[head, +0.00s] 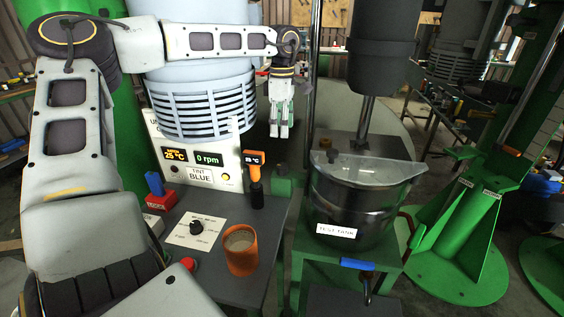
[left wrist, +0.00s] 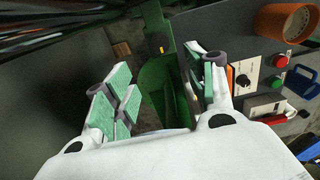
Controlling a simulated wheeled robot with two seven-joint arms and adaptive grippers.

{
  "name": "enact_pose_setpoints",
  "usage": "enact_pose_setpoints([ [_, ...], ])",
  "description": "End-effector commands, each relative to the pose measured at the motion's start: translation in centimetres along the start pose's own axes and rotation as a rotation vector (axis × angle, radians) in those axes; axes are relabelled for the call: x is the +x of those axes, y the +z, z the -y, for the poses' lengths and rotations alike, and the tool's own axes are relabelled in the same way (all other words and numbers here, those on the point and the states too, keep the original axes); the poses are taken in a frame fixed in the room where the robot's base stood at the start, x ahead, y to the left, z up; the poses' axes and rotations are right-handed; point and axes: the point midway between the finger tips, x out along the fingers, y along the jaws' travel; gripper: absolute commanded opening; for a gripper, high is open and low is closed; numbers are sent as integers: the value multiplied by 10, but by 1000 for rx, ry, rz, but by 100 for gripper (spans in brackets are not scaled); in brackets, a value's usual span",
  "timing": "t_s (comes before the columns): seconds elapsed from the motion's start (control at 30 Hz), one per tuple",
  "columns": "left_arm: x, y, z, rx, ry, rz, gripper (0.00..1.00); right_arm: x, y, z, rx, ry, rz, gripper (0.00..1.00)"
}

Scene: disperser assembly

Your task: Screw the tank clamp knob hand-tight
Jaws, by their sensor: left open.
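The steel test tank (head: 340,205) stands on a green stand, with a translucent cover over its top and a shaft rising behind it. My left gripper (head: 279,133) hangs fingers-down to the left of the tank, above the gap between bench and tank. In the left wrist view my left gripper (left wrist: 160,90) is open, with nothing between its green pads. A small dark round part with a yellow mark (left wrist: 158,45) shows beyond the fingers on a green piece. It may be the clamp knob; I cannot tell. My right gripper is not in view.
The bench carries an orange cup (head: 240,250), a black dial (head: 196,228), a red button (head: 188,264) and an orange-topped tool (head: 254,180). A blue-handled lever (head: 357,264) sticks out below the tank. A green column base (head: 460,260) stands at right.

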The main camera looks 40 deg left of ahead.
Motion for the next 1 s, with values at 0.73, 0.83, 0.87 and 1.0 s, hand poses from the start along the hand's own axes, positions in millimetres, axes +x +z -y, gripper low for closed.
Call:
enact_pose_setpoints([
  [0.73, 40, 0, 0, -1, -3, 0, 55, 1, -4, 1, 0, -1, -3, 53],
  [0.83, 53, 0, 0, 0, -2, 0, 55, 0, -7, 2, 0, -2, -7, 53],
  [0.87, 57, 0, 1, 1, -2, -1, 55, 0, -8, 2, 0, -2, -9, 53],
  [1.0, 76, 0, 0, 0, -2, 0, 55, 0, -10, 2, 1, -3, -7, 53],
])
